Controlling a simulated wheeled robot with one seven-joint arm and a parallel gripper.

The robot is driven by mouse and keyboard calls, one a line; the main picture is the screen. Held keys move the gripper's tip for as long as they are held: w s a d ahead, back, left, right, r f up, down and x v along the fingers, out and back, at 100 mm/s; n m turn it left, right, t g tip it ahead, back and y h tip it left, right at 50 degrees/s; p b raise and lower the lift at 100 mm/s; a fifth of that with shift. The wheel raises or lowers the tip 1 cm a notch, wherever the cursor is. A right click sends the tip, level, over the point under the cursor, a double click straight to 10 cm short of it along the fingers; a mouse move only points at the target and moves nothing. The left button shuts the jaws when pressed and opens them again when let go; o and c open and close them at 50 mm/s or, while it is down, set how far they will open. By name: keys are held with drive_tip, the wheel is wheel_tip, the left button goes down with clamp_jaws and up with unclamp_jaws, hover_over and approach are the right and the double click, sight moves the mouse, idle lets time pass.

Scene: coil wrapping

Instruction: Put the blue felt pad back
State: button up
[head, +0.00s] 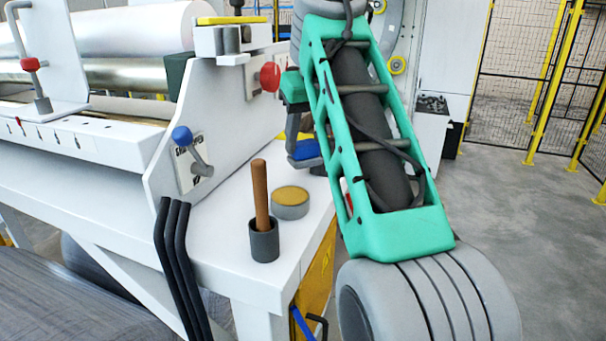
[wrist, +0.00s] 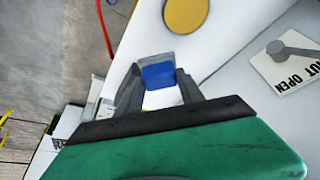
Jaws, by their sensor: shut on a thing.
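The blue felt pad (wrist: 158,76) sits between the two grey fingers of my gripper (wrist: 160,86) in the wrist view, and the gripper is shut on it. A grey piece shows just beyond the pad and a white surface just below it. In the head view the pad (head: 306,150) shows as a small blue patch beside my green arm link, low over the right end of the white bench (head: 225,238). My gripper (head: 293,135) is partly hidden there by my arm. I cannot tell whether the pad touches the bench.
A round tin with a yellow top (head: 290,200) and a grey cup with a wooden handle (head: 263,235) stand on the bench's front corner. A white machine side plate with a blue-knobbed lever (head: 190,145) rises to the left. Open floor lies to the right, before a fence.

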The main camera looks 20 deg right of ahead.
sight(307, 159)
wheel_tip(307, 159, down, 6)
drive_tip(key=shift+w+r+b, duration=0.15)
drive_tip(key=shift+r+b, duration=0.1)
drive_tip(key=shift+b, duration=0.95)
drive_tip(key=o, duration=1.4)
drive_tip(key=shift+r, duration=0.1)
drive_tip(key=shift+o, duration=0.2)
drive_tip(key=p+v, duration=0.4)
drive_tip(key=v, duration=0.8)
drive_tip(key=shift+p, duration=0.3)
